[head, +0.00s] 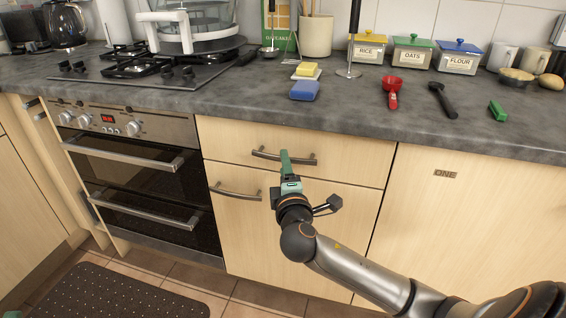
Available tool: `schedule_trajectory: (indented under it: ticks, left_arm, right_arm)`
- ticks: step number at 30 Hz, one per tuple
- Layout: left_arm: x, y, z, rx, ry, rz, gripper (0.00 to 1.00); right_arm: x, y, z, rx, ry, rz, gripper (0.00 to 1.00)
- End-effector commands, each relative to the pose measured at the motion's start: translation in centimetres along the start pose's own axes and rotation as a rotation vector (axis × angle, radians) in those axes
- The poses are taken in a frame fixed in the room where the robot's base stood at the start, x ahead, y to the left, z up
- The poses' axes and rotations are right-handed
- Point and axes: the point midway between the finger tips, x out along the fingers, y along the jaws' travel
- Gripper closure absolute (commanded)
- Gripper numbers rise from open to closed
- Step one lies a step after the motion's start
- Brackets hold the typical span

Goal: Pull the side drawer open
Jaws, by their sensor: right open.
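The side drawer (350,155) is a pale wood front under the grey worktop, flush with the cabinet and closed. Its curved metal bar handle (302,160) runs across the front. My right gripper (285,158), with green fingers, is open at the middle of this handle. The fingers cover part of the bar, and I cannot tell whether they touch it.
A cupboard door with its own handle (235,192) is below the drawer. A double oven (140,170) stands to the left. The worktop (340,115) above holds a blue sponge (305,90), a red scoop (392,92) and labelled jars.

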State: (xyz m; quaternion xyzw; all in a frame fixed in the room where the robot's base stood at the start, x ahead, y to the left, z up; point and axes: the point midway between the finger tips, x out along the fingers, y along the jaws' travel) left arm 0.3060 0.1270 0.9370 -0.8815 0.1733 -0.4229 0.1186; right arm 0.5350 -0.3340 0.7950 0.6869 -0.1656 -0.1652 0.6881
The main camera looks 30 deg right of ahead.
Motion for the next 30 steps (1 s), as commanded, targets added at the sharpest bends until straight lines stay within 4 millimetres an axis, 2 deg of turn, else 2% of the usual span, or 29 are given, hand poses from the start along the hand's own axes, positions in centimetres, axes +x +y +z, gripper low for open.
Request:
schedule_trajectory:
  ticks: [3, 6, 18, 30]
  left_arm:
    - [-0.3, 0.2, 0.3, -0.006, -0.002, 0.001, 0.50]
    - [-0.4, 0.3, 0.5, -0.010, -0.003, 0.000, 0.50]
    - [-0.5, 0.3, 0.5, -0.013, -0.005, 0.000, 0.50]
    - [-0.5, 0.3, 0.5, -0.013, -0.005, 0.000, 0.50]
  right_arm:
    - [1.8, -0.1, 0.0, 0.001, -0.001, 0.002, 0.50]
    - [2.8, -0.1, 0.0, 0.001, 0.000, 0.001, 0.50]
    - [3.4, 0.0, 0.0, 0.002, 0.001, 0.000, 0.51]
    - [3.4, 0.0, 0.0, 0.002, 0.001, 0.000, 0.96]
